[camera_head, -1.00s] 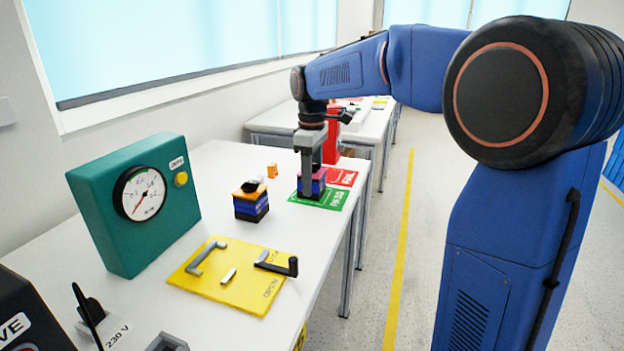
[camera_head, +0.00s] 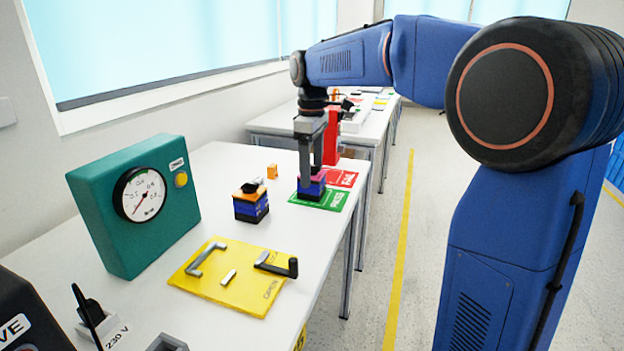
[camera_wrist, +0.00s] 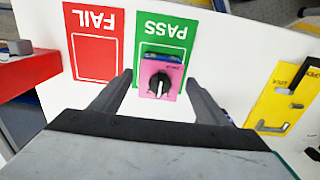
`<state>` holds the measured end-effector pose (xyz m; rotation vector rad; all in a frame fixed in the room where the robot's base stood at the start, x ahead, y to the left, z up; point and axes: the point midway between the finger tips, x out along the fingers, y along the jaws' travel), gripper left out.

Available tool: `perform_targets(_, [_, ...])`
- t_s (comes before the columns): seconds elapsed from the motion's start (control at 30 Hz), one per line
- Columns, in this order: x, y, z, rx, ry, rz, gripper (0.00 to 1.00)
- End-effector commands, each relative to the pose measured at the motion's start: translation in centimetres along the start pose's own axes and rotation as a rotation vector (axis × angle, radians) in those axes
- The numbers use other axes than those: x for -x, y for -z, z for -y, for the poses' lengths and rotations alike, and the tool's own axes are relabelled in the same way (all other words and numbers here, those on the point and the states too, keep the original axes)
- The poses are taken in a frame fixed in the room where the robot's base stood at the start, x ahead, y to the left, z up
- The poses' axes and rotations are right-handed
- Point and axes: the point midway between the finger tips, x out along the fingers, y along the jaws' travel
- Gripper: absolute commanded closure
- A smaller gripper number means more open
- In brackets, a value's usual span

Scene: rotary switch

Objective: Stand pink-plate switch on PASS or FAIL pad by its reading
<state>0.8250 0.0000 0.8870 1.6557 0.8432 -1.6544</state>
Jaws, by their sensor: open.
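The pink-plate switch (camera_wrist: 160,80) stands on the green PASS pad (camera_wrist: 163,30) in the wrist view, its pink plate and black knob facing the camera. In the head view the switch (camera_head: 312,186) is a dark blue block with a pink top on the green pad (camera_head: 330,203). The red FAIL pad (camera_wrist: 93,40) beside it is empty of switches. My gripper (camera_wrist: 162,82) is open, with its fingers apart on either side of the switch in the wrist view. In the head view my gripper (camera_head: 310,165) is just over the switch; contact cannot be told.
An orange-plate switch (camera_head: 251,203) stands left of the pads, with a small orange block (camera_head: 272,171) behind it. A green meter box (camera_head: 135,205) and a yellow board with handles (camera_head: 228,282) occupy the nearer table. A red object (camera_head: 332,135) stands behind the pads.

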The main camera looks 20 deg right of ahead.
Motion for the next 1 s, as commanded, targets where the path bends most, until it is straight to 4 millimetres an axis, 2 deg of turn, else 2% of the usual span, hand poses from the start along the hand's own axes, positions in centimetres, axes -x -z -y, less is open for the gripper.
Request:
perform_targets(0.03, [1.1,0.0,0.0,0.000,-0.002,-0.002,0.31])
perform_targets(0.2, [4.4,0.0,-0.1,0.000,-0.002,-0.002,0.31])
perform_targets(0.4, [7.2,0.0,0.0,0.000,-0.001,-0.001,0.31])
perform_targets(0.5, [8.0,0.0,0.0,0.000,0.000,0.000,0.31])
perform_targets(0.77, [8.6,-0.2,0.1,-0.005,-0.001,-0.001,0.31])
perform_targets(0.87, [8.4,-1.1,0.8,-0.031,-0.010,-0.009,0.31])
perform_targets(1.0, [7.8,-4.0,3.0,-0.117,-0.037,-0.037,0.31])
